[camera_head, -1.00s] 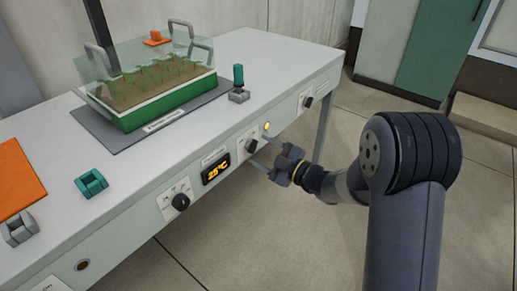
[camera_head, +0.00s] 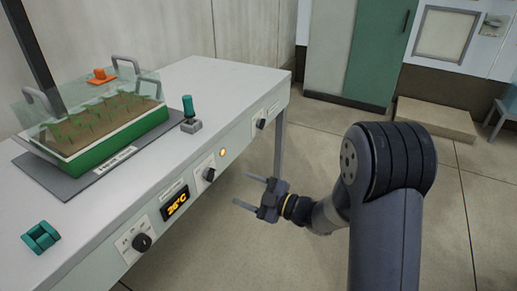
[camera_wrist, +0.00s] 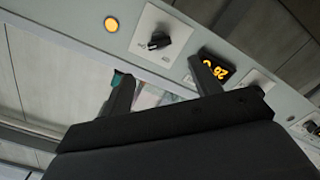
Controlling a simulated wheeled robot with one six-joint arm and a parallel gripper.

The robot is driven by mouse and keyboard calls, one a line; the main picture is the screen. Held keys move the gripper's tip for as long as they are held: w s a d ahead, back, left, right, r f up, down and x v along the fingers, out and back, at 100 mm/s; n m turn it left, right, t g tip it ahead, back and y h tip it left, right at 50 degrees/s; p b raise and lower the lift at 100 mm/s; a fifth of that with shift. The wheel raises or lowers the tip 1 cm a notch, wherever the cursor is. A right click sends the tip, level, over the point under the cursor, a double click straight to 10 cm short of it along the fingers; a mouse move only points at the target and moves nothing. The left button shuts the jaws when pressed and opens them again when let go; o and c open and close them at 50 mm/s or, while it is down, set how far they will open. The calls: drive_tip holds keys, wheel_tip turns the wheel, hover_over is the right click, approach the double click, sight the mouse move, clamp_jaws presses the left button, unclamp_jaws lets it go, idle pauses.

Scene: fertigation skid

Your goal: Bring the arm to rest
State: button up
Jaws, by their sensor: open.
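My gripper (camera_head: 246,191) is open and empty, in the air in front of the skid's front panel, clear of the knobs. Its two fingers also show in the wrist view (camera_wrist: 165,85), with the panel beyond them. The skid bench (camera_head: 210,90) has a grey top. On its front are a display (camera_head: 175,203) reading 26°C, a lit amber lamp (camera_head: 222,152), and black knobs, one beside the lamp (camera_head: 209,174), one left of the display (camera_head: 141,242) and one farther right (camera_head: 261,124). The amber lamp also shows in the wrist view (camera_wrist: 111,24).
A green seedling tray (camera_head: 110,148) under a clear cover sits on a dark mat (camera_head: 42,178). A green-handled lever (camera_head: 189,112) and a teal clamp-like part (camera_head: 41,237) are on the bench top. A low step (camera_head: 435,119) stands at the back right. The floor right of the bench is open.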

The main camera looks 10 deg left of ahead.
sight(213, 176)
drive_tip(key=b+x, duration=0.1)
drive_tip(key=x, duration=0.9)
drive_tip(key=shift+a+b, duration=0.25)
drive_tip(key=shift+b, duration=0.05)
